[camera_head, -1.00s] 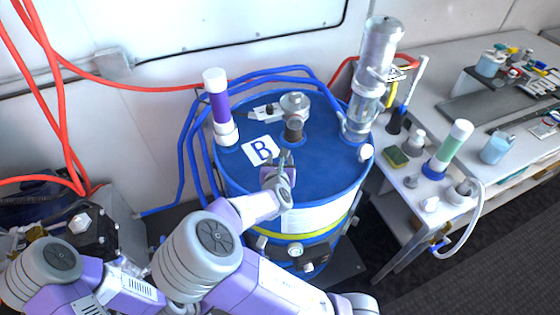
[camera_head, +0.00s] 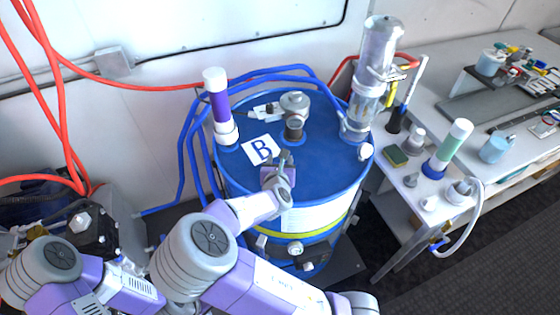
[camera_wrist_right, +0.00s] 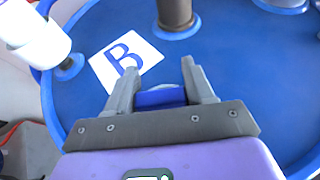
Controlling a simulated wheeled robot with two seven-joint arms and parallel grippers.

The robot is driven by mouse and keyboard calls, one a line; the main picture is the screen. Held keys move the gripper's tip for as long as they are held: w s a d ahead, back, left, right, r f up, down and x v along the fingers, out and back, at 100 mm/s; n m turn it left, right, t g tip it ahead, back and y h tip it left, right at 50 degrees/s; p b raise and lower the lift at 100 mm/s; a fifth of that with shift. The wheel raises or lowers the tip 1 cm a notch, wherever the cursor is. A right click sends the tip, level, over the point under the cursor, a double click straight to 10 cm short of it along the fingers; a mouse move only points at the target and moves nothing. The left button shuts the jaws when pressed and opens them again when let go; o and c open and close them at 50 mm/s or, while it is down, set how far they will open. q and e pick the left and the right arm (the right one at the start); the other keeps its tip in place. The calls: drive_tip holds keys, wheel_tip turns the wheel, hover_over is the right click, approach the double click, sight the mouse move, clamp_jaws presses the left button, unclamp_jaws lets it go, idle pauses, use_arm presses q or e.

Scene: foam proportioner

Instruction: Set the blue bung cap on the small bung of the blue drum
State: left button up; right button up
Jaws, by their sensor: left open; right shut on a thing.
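The blue drum (camera_head: 325,178) stands in the middle of the head view. My right gripper (camera_head: 280,162) is above the near part of its lid, beside the "B" card. In the right wrist view, my right gripper (camera_wrist_right: 161,78) is shut on a blue piece, the blue bung cap (camera_wrist_right: 160,97), between its grey fingers. The cap is hard to make out in the head view. I cannot pick out the small bung clearly; my gripper covers part of the lid. My left arm (camera_head: 50,262) is at the lower left, away from the drum; its open fingers do not show clearly.
On the lid stand a purple tube (camera_head: 219,105), a grey-topped post (camera_head: 294,125) and a tall clear cylinder (camera_head: 372,75). A white fitting (camera_head: 365,151) is at the right rim. Blue hoses (camera_head: 183,150) pass behind and left. A cluttered bench (camera_head: 440,90) is at the right.

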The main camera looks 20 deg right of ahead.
drive_tip(key=shift+f, duration=0.4)
drive_tip(key=o, duration=0.8)
drive_tip(key=shift+c, duration=0.2)
drive_tip(key=shift+r, duration=0.1)
